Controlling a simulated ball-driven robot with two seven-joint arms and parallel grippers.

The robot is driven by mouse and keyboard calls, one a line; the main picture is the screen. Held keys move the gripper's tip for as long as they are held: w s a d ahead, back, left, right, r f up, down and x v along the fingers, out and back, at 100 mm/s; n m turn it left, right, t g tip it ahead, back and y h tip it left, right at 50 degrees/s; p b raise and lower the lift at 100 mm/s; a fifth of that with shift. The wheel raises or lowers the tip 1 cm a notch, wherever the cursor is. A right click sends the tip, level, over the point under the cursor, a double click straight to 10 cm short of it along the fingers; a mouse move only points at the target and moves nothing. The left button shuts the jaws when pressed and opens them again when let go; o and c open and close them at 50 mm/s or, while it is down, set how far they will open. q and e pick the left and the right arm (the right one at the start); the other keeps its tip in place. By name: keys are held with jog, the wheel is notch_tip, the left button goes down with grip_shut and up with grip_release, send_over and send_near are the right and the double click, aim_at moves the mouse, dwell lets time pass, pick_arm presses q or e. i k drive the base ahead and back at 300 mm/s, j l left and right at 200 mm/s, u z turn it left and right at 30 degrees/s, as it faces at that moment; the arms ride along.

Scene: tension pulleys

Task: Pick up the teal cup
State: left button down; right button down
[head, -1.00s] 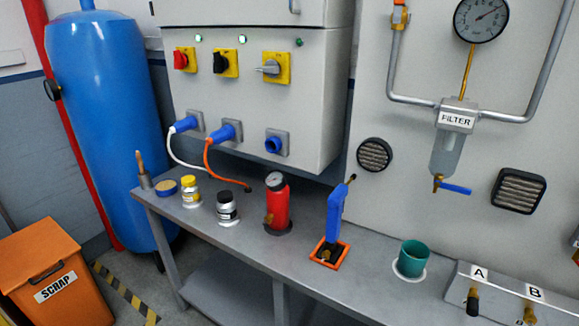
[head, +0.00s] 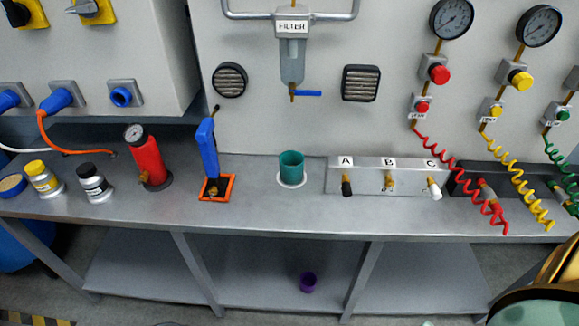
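The teal cup (head: 291,167) stands upright on a white round spot (head: 292,183) on the grey metal workbench (head: 262,208). It is near the middle of the head view, below the filter, and its open top faces up. Nothing touches it. Neither of my grippers can be made out in the head view.
Left of the cup are a blue-handled tool in an orange frame (head: 209,160), a red cylinder (head: 147,160) and small jars (head: 94,183). Right of it is the A-B-C block (head: 370,177), then coiled hoses (head: 476,180).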

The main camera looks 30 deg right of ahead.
aim_at(291, 163)
jog(key=k+j+u, duration=0.45)
jog(key=k+j, duration=0.2)
jog(key=z, duration=1.35)
